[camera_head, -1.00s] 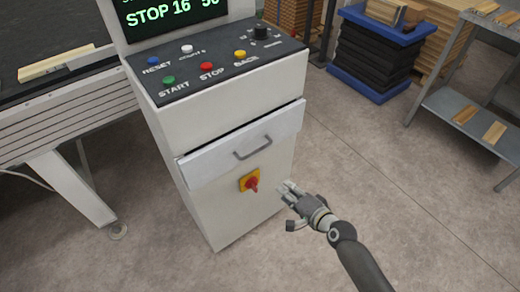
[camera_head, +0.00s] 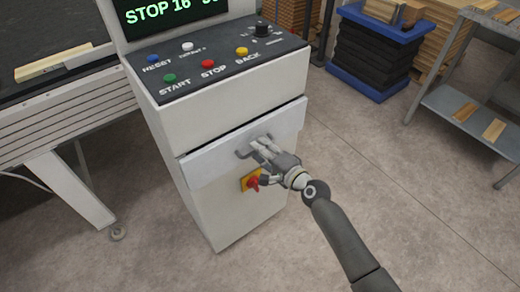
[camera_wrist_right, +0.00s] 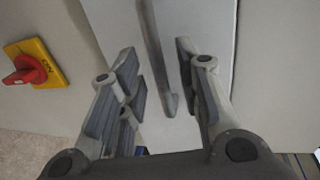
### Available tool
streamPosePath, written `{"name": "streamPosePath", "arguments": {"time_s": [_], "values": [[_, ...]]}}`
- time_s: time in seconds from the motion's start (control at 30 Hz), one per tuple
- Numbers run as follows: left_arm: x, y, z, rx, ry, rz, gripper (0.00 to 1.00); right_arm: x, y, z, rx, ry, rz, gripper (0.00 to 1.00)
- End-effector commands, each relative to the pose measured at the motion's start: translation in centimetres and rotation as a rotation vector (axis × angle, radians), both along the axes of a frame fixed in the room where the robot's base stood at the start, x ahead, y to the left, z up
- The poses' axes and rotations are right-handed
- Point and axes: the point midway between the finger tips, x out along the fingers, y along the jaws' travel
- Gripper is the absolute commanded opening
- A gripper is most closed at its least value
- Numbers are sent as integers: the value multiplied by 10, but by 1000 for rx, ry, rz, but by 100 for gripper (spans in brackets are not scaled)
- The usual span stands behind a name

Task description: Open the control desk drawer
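The control desk (camera_head: 222,100) is a white cabinet with a sloped button panel. Its drawer front (camera_head: 208,166) stands slightly out from the cabinet, with a thin dark gap along its top edge. The grey bar handle (camera_head: 242,154) is partly hidden behind my right gripper (camera_head: 256,147). In the right wrist view, the handle (camera_wrist_right: 153,55) runs between the two spread fingers of the right gripper (camera_wrist_right: 158,80). The fingers are open, with space visible on both sides of the handle. My left gripper is not in view.
A red and yellow rotary switch (camera_head: 251,181) sits just below the drawer, close to the right gripper. A conveyor (camera_head: 70,115) adjoins the desk at left. A blue-based stack (camera_head: 370,55) and a metal shelf (camera_head: 465,110) stand at right. Floor between is clear.

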Motion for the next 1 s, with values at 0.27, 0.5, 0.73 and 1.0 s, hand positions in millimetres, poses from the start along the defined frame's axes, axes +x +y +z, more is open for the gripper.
{"name": "streamPosePath", "arguments": {"time_s": [0.27, 0.5, 0.73, 1.0], "values": [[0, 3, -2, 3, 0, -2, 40, 10, 7, -2, 1, 0, -1, 32], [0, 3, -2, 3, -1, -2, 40, 10, 7, -2, 0, 0, -1, 28], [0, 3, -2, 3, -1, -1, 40, 10, 7, -2, 0, 0, -1, 0], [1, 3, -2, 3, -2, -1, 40, 10, 7, -3, 0, 0, -1, 0]]}}
